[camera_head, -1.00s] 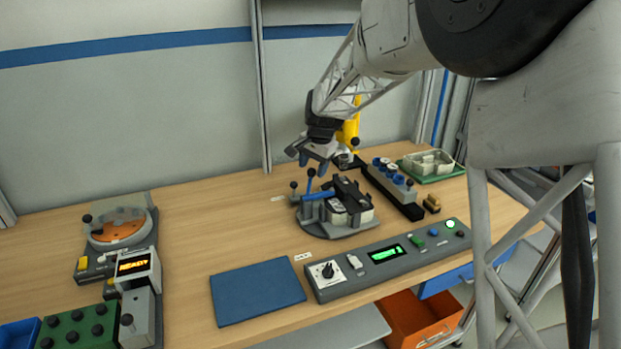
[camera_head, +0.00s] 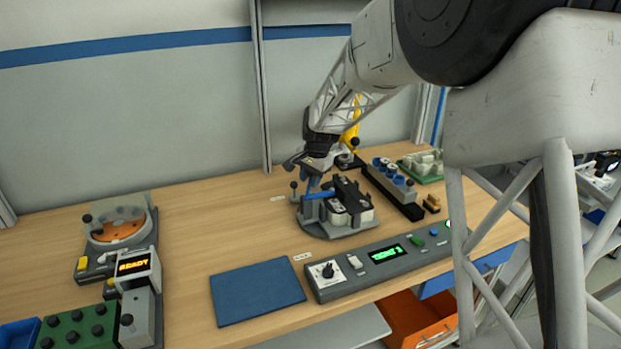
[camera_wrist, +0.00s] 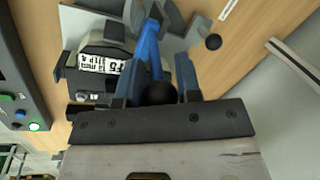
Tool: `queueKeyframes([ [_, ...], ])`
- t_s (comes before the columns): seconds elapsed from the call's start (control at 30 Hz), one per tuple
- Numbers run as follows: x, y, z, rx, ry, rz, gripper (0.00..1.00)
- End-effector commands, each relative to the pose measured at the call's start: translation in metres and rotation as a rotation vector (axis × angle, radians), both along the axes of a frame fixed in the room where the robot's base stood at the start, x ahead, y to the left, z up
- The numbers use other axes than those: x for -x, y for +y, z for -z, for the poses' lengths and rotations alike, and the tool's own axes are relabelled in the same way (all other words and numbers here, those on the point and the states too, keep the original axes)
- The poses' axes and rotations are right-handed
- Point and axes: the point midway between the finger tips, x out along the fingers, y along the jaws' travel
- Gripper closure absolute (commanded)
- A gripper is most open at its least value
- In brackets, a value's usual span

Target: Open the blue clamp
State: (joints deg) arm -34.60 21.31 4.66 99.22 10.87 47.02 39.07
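The blue clamp (camera_head: 319,195) sits on a dark grey fixture (camera_head: 338,228) in the middle of the bench. Its blue arm lies across the fixture toward a dark labelled part, seen in the wrist view with its white label (camera_wrist: 102,64). My gripper (camera_head: 312,174) is over the clamp's lever, pointing down. In the wrist view my gripper (camera_wrist: 159,68) has its two blue-grey fingers apart, with the lever's black ball knob (camera_wrist: 159,93) between them. The clamp's blue lever (camera_wrist: 150,45) runs away beyond the knob. I cannot tell whether the fingers touch it.
A control panel (camera_head: 345,281) with a green display stands in front, a blue mat (camera_head: 258,291) at its left. A dark rack with blue-topped pieces (camera_head: 393,184) stands right. A round orange device (camera_head: 120,229) is far left. A small knobbed post (camera_head: 294,186) stands close left of my gripper.

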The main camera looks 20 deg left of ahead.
Motion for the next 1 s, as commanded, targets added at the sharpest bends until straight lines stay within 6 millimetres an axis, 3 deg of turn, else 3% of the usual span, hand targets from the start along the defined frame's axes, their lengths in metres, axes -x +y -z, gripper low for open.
queueKeyframes([
  [0.03, 0.0, 0.0, 0.0, 0.0, 0.0, 0.0, 0.81],
  [0.17, 0.0, 0.0, 0.0, 0.0, 0.0, 0.0, 1.0],
  [1.0, 0.012, 0.012, -0.002, 0.134, -0.136, -0.003, 1.0],
])
